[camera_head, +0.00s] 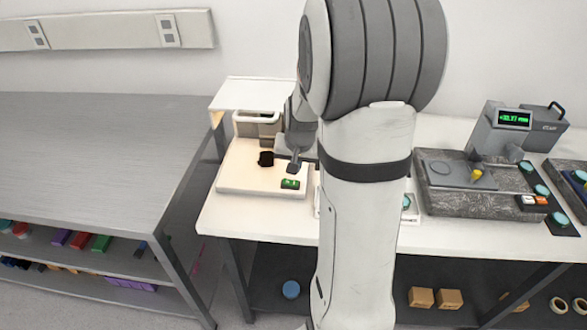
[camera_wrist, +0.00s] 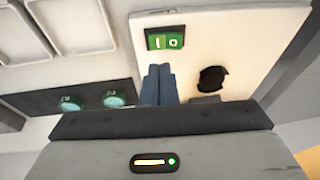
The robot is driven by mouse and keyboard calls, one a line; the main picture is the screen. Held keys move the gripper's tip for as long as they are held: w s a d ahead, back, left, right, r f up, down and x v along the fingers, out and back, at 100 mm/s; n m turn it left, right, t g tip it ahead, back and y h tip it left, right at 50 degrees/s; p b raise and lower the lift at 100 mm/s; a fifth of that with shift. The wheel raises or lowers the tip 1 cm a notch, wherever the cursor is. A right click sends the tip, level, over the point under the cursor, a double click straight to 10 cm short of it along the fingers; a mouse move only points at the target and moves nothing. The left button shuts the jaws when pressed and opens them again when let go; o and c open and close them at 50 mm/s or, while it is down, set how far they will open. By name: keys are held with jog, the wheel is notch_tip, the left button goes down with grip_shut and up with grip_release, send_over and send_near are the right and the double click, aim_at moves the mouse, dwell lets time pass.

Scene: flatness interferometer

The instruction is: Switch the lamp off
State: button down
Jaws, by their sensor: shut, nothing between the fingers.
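The lamp unit has a cream base plate (camera_head: 235,178) on the left part of the white table, with a pale box-like housing (camera_head: 257,125) at its back. A green rocker switch (camera_head: 290,184) sits at the plate's front right. In the wrist view the switch (camera_wrist: 165,38) shows the marks 1 and 0. A black knob-like part (camera_head: 266,158) is on the plate, and it also shows in the wrist view (camera_wrist: 212,78). My gripper (camera_head: 293,168) is shut and empty, just behind the switch in the head view. In the wrist view its fingertips (camera_wrist: 160,68) appear close to the switch; contact cannot be told.
My arm hides the table's middle. A grey stone instrument (camera_head: 450,198) with a green display (camera_head: 515,118) stands to the right. A dark strip with teal round pieces (camera_wrist: 115,99) lies beside the plate in the wrist view. A grey bench (camera_head: 90,150) stands at left.

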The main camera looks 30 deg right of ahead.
jog(key=b+v, duration=0.1)
jog(key=v, duration=0.8)
jog(key=shift+s+r, duration=0.2)
jog(key=shift+r, duration=0.15)
jog(key=shift+r, duration=0.15)
jog(key=p, duration=0.1)
jog(key=a+p, duration=0.1)
jog(key=shift+w+r+p, duration=0.2)
jog(key=shift+w+p, duration=0.1)
jog(key=shift+p, duration=0.05)
jog(key=p, duration=0.2)
send_near(287, 180)
jog(key=x, duration=0.5)
jog(key=shift+d+f, duration=0.1)
jog(key=shift+d, duration=0.05)
jog(key=shift+w+f, duration=0.15)
jog(key=shift+f, duration=0.4)
